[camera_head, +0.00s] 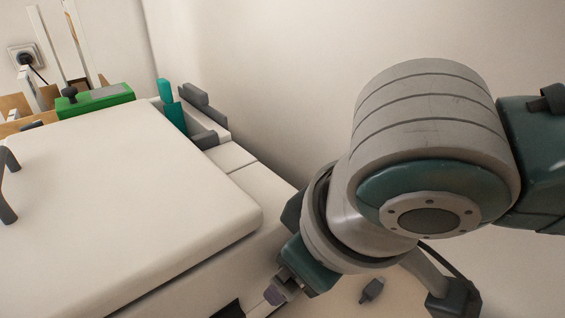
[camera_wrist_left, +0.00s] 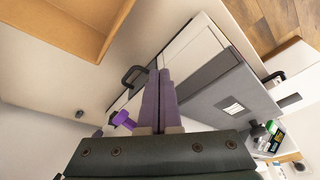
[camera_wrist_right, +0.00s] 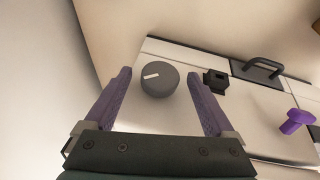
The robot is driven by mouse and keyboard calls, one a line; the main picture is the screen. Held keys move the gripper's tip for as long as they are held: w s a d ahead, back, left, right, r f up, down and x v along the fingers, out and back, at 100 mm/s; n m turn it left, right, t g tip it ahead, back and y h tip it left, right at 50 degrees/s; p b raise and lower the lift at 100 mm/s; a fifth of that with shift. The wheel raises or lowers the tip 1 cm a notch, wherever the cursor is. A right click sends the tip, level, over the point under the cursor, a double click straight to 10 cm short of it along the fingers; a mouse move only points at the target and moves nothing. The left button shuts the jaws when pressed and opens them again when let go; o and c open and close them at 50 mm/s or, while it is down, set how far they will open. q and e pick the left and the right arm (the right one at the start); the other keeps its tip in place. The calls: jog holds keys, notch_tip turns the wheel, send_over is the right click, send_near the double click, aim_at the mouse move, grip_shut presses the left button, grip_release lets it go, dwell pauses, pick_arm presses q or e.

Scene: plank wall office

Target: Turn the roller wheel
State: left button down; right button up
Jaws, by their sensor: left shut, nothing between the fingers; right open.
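A round dark grey knob with a white mark (camera_wrist_right: 159,80), likely the roller wheel, sits on the side of a white machine (camera_wrist_right: 190,62) in the right wrist view. My right gripper (camera_wrist_right: 160,74) is open, with one purple finger on each side of the knob as seen; I cannot tell whether they touch it. In the head view this gripper (camera_head: 275,293) is low beside the machine, partly hidden by my arm, and the knob is not visible. My left gripper (camera_wrist_left: 159,72) is shut and empty, seen only in the left wrist view near a dark handle (camera_wrist_left: 132,76).
A purple knob (camera_wrist_right: 296,121), a black block (camera_wrist_right: 215,82) and a dark handle (camera_wrist_right: 262,68) are on the same machine side. In the head view a green device (camera_head: 97,100) lies beyond the white lid (camera_head: 130,200). A wall stands close on the right.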

jog(key=c, duration=1.4)
jog(key=shift+s+a+f+n+t+h+p, duration=0.15)
jog(key=shift+n+t+h+p, duration=0.1)
jog(key=shift+t+h+p, duration=0.5)
jog(key=shift+s+a+n+t+h+p, duration=0.1)
jog(key=shift+n+t+h+p, duration=0.2)
jog(key=shift+t+h+p, duration=0.45)
jog(key=shift+s+a+f+n+t+h+p, duration=0.2)
jog(key=shift+t+h+p, duration=0.25)
jog(key=shift+h, duration=0.55)
jog(key=shift+w+r+t, duration=0.1)
jog(key=shift+w+t, duration=0.05)
jog(key=shift+t, duration=0.1)
jog(key=o, duration=1.4)
jog(key=shift+r, duration=0.1)
